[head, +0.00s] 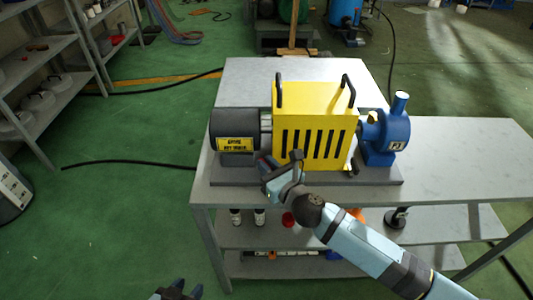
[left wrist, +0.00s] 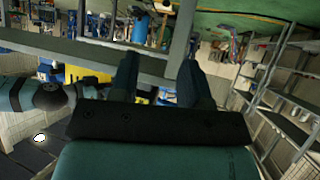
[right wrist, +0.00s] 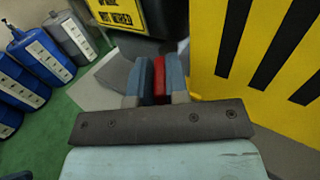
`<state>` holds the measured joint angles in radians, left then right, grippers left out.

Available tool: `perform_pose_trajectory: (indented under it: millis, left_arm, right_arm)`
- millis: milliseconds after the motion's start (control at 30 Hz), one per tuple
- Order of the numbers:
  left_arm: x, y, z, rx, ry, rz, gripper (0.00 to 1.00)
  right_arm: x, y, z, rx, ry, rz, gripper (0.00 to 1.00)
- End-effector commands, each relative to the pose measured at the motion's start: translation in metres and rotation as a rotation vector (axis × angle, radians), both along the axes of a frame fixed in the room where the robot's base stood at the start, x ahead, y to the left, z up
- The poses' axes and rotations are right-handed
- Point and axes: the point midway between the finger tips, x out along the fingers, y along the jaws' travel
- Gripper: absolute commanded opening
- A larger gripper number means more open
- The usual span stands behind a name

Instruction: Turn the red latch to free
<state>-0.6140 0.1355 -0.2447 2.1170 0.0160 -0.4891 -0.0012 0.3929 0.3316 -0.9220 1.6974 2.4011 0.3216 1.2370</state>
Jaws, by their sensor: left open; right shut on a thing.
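The red latch (right wrist: 158,78) shows in the right wrist view as a narrow red bar between the two fingers of my right gripper (right wrist: 157,88), which is shut on it. In the head view my right gripper (head: 268,168) is at the lower front of the yellow slotted guard (head: 312,125), near the dark motor (head: 236,128); the latch is hidden there. My left gripper (head: 175,292) is at the bottom edge of the head view, away from the table. In the left wrist view its fingers (left wrist: 158,80) are apart with nothing between them.
A blue pump (head: 385,135) stands right of the guard on the same dark base. The grey table (head: 470,150) is clear at the right. Bottles and other items sit on its lower shelf. Shelving (head: 65,85) stands at the left.

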Motion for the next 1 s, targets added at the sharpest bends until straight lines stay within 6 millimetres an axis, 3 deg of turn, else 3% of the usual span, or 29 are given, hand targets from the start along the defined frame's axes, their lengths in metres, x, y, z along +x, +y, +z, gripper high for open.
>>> perform_pose_trajectory:
  millis: [33,100,500,1000]
  left_arm:
    - [-0.0009,-0.0003,0.0106,-0.006,0.010,0.004,0.43]
    - [-0.0018,-0.0004,0.0132,-0.011,0.020,0.007,0.43]
    - [-0.0021,-0.0012,0.0149,-0.028,0.052,0.028,0.43]
    - [-0.0021,0.0021,0.0147,-0.021,0.054,0.025,0.43]
  right_arm:
    - [0.0009,-0.0017,0.0071,-0.004,0.002,0.038,0.00]
    - [0.0013,-0.0022,0.0060,-0.003,0.001,0.097,0.00]
    - [0.0032,-0.0028,0.0008,0.000,0.001,0.367,0.00]
    - [0.0034,-0.0024,0.0003,0.002,0.000,0.461,0.00]
